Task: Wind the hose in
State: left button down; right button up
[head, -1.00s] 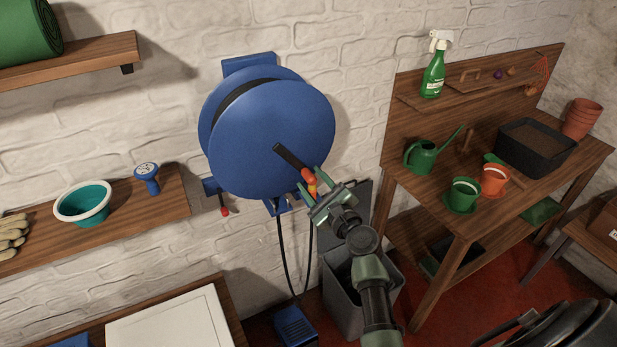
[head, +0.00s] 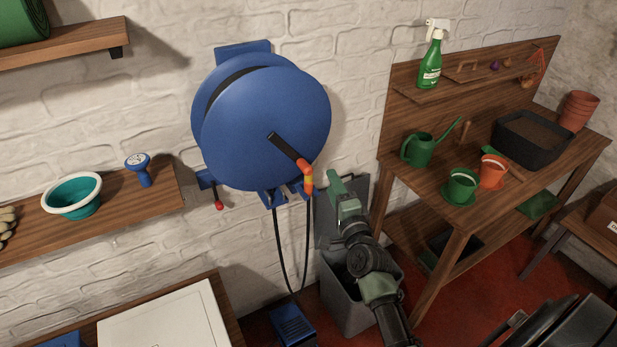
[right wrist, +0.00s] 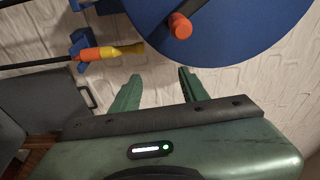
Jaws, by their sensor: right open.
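The blue hose reel (head: 255,125) hangs on the white brick wall. Its black crank arm (head: 287,149) points down and right and ends in a red-orange knob (head: 305,166), which also shows in the right wrist view (right wrist: 180,26). A yellow and orange nozzle (head: 309,184) is just below the knob; it shows at the left in the right wrist view (right wrist: 95,53). Black hose (head: 279,245) hangs below the reel in two strands. My right gripper (head: 338,186) is open and empty, right of the knob and apart from it (right wrist: 158,78). My left gripper is out of view.
A small lever with a red tip (head: 219,205) sits at the reel's lower left. A grey bin (head: 348,306) and a blue box (head: 293,325) stand on the floor below. A wooden potting bench (head: 425,195) stands at the right; a shelf (head: 120,215) is at the left.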

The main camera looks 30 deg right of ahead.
aim_at(305, 167)
jog(key=a+n+t+y, duration=0.1)
jog(key=n, duration=0.5)
jog(key=a+n+t+y+b, duration=0.1)
jog(key=a+n+t, duration=0.1)
jog(key=n, duration=0.5)
jog(key=a+n+t+y+b, duration=0.1)
jog(key=n+y, duration=0.1)
jog(key=n, duration=0.5)
jog(key=shift+a+r+t, duration=0.3)
jog(key=shift+a+r, duration=0.1)
jog(key=p+x, duration=0.1)
jog(key=x, duration=0.6)
jog(key=shift+w+p, duration=0.15)
jog(key=shift+p, duration=0.15)
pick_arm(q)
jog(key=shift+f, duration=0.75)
pick_arm(e)
grip_shut()
